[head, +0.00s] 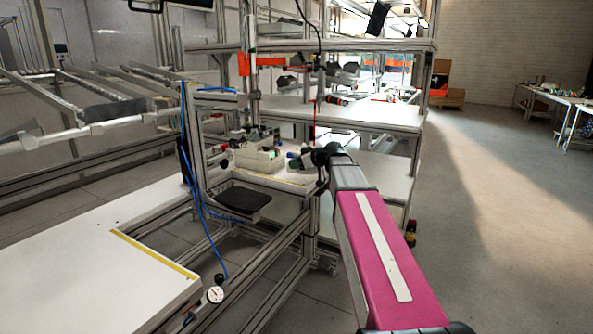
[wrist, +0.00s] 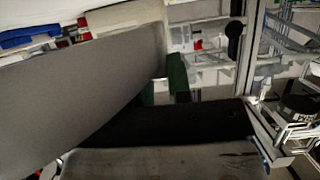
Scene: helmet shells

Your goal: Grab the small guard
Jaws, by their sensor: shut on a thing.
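My gripper (head: 306,160) is at the end of my outstretched arm, over the white workbench of the middle rack in the head view. In the wrist view its two broad grey and black fingers (wrist: 160,96) nearly meet. A dark green piece (wrist: 177,74) shows between and just beyond them, and I take it for the small guard. The fingers are shut on it and hide most of it, so its full shape cannot be told. In the head view it is too small to make out clearly.
A pale bin (head: 260,160) with small items stands left of my gripper on the bench. A shelf (head: 345,115) lies above and behind. A black pad (head: 235,200) and blue cable are at the front left. The floor on the right (head: 500,220) is clear.

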